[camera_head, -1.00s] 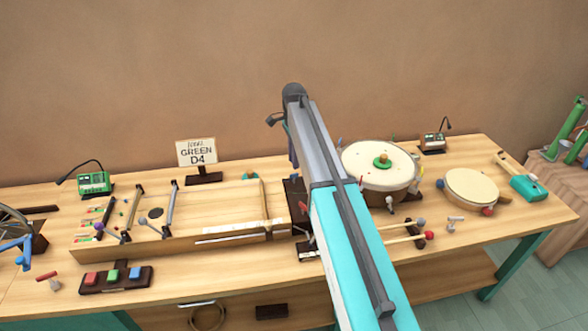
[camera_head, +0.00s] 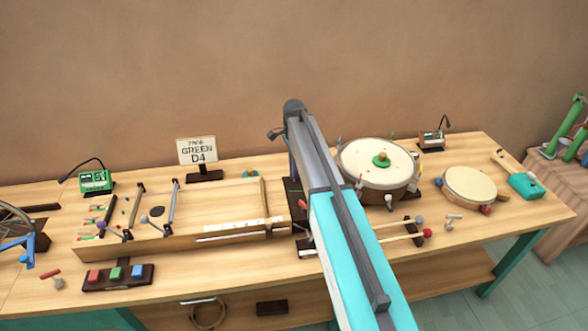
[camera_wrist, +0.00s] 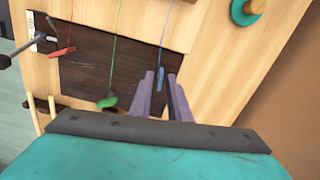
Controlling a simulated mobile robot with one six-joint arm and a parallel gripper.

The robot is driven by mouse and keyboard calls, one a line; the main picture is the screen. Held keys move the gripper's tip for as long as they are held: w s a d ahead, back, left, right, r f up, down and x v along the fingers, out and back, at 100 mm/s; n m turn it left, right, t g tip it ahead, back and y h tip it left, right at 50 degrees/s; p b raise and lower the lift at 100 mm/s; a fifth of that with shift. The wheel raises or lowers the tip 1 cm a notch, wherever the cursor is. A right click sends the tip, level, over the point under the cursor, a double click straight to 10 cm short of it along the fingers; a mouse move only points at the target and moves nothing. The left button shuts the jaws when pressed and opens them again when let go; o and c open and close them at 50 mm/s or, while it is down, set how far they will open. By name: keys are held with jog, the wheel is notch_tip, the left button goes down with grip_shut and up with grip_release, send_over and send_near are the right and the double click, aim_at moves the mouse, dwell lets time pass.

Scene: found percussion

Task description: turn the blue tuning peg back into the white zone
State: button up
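The blue tuning peg (camera_wrist: 161,78) shows in the wrist view on a dark board (camera_wrist: 85,72), at the lower end of a blue string. My gripper (camera_wrist: 163,84) is open, its two purple fingers on either side of the blue peg with a gap between them. I cannot tell whether either finger touches it. A red peg (camera_wrist: 63,51) and a green peg (camera_wrist: 107,102) sit to the left on their own strings. I cannot make out a white zone at the blue peg.
A large drum (camera_head: 375,160) stands right of my arm, with mallets (camera_head: 400,235) in front. A wooden string box (camera_head: 225,215) lies to the left. A sign (camera_head: 197,151) reading GREEN D4 stands behind it. In the wrist view, a teal-based round part (camera_wrist: 247,10) is at the upper right.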

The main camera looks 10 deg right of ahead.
grip_shut()
jog(key=shift+n, duration=0.4)
jog(key=n+b, duration=0.1)
jog(key=n, duration=0.4)
jog(key=shift+b, duration=0.35)
jog(key=n, duration=0.4)
jog(key=shift+n+b, duration=0.35)
jog(key=shift+n, duration=0.05)
jog(key=n, duration=0.3)
jog(key=shift+n, duration=0.3)
jog(key=n+b, duration=0.1)
jog(key=n, duration=0.9)
jog(key=shift+n, duration=0.3)
jog(key=n, duration=0.4)
